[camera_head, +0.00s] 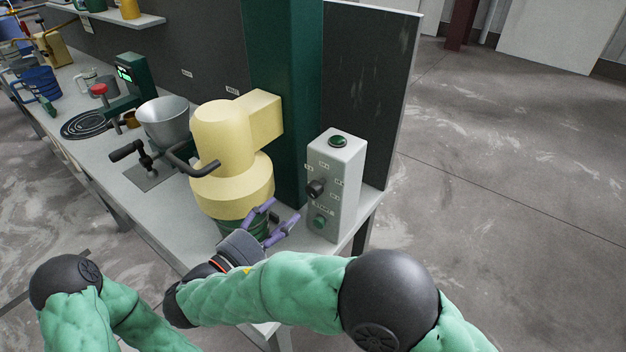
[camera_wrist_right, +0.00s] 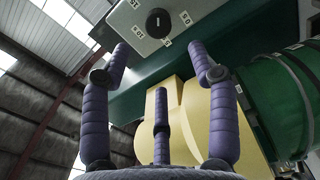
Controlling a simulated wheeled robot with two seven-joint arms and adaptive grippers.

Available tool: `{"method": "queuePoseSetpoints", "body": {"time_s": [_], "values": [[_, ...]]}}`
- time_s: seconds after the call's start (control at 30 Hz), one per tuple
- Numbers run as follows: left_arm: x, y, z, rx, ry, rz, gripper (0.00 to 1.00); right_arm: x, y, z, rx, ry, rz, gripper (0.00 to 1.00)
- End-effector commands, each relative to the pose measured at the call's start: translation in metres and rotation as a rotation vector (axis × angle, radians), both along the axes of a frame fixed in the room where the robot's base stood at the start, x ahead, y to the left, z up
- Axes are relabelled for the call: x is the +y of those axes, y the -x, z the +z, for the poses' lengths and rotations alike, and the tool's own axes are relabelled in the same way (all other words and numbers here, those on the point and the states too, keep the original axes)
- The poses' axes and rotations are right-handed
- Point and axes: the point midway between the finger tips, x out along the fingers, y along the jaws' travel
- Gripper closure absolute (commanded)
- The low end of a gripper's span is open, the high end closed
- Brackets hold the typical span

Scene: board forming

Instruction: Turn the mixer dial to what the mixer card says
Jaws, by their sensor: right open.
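The mixer dial is a black knob (camera_head: 316,188) on the front of a grey control box (camera_head: 347,190). Small number labels ring it, too small to read in the head view. The dial also shows in the right wrist view (camera_wrist_right: 158,22), beyond the fingertips, with a small pale mark on it; its exact setting is unclear. My right gripper (camera_head: 284,212) is open and empty, left of the box and apart from the dial. Its spread fingers also show in the right wrist view (camera_wrist_right: 158,52). I cannot make out a readable mixer card. My left gripper is out of view.
The pale yellow mixer (camera_head: 225,150) stands close left of the box, beside my right gripper. A green post (camera_head: 290,100) and dark panel (camera_head: 365,90) rise behind. A metal bowl (camera_head: 165,122) and lever tool sit further left. Floor right of the bench is clear.

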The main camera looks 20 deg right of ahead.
Motion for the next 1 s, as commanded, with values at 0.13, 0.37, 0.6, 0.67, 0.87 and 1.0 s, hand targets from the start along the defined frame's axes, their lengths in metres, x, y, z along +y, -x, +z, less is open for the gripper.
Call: {"method": "queuePoseSetpoints", "body": {"time_s": [0.13,0.37,0.6,0.67,0.87,1.0], "values": [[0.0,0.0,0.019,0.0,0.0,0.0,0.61,-0.002,0.0,0.004,0.278,0.216,-0.002,0.4],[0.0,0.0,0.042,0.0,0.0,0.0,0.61,-0.004,0.0,0.005,0.71,0.554,-0.004,0.4],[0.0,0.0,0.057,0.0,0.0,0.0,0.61,-0.007,0.001,0.004,1.053,0.821,-0.005,0.4],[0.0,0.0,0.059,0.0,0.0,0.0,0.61,-0.008,0.001,0.004,1.102,0.857,-0.005,0.4],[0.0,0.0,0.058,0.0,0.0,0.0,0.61,-0.012,-0.002,0.002,1.16,0.9,-0.006,0.4],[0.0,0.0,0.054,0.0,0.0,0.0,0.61,-0.026,-0.012,0.0,1.16,0.898,-0.006,0.4]]}}
